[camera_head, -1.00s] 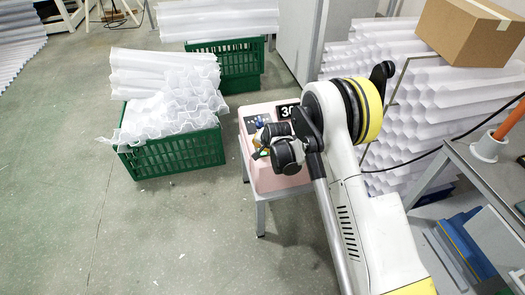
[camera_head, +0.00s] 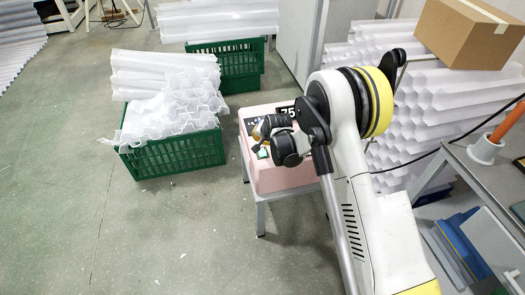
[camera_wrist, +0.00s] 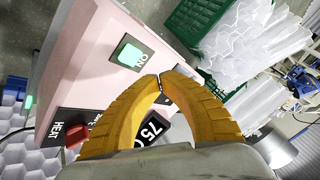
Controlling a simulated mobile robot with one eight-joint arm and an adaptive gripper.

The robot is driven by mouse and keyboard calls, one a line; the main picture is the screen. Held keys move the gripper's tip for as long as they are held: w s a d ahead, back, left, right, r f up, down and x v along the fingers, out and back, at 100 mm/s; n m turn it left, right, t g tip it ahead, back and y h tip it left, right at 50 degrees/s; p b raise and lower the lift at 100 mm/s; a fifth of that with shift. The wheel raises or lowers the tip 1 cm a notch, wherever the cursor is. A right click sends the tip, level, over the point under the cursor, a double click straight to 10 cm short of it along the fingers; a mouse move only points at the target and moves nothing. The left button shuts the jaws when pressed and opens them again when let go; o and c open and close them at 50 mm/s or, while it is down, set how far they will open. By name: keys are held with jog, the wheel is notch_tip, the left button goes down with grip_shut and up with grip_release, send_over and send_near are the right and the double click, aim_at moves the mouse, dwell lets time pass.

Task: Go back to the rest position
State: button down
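My gripper (camera_wrist: 160,80) shows in the wrist view as two curved yellow fingers. Their tips meet with nothing visible between them. Beyond it is the pink machine box (camera_wrist: 85,60), with a lit green button (camera_wrist: 130,55) beside the word ON, a red knob (camera_wrist: 77,132), a HEAT label (camera_wrist: 58,134) and a black display (camera_wrist: 152,130) reading 75, partly behind the fingers. In the head view my arm's end is over the front of the pink box (camera_head: 262,180), and the display (camera_head: 287,112) shows behind it. The fingers are mostly hidden there.
A green crate (camera_head: 180,155) of clear corrugated sheets (camera_head: 165,110) stands left of the box, with another green crate (camera_head: 240,70) behind. White sheet stacks (camera_head: 450,110) and a cardboard box (camera_head: 470,32) are at right. A grey table (camera_head: 500,180) is at far right.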

jog(key=shift+r+p, duration=0.4)
jog(key=shift+r, duration=0.9)
jog(key=shift+r, duration=0.15)
jog(key=s+d+r+n, duration=0.1)
jog(key=s+d+r, duration=0.3)
jog(key=r, duration=0.3)
jog(key=s+d+r+h, duration=0.1)
jog(key=s+d+r, duration=0.3)
jog(key=r, duration=0.4)
jog(key=s+d+r+n, duration=0.1)
jog(key=s+d+r, duration=0.3)
jog(key=r, duration=0.3)
jog(key=s+d+r+n+h, duration=0.1)
jog(key=s+d+r, duration=0.2)
jog(key=s, duration=0.4)
jog(key=s+d+r, duration=0.3)
jog(key=s, duration=0.4)
jog(key=s+d+f+n, duration=0.1)
jog(key=s+d, duration=0.3)
jog(key=s, duration=1)
jog(key=shift+d+f+h, duration=0.15)
jog(key=shift+f+h, duration=0.2)
jog(key=shift+h, duration=0.05)
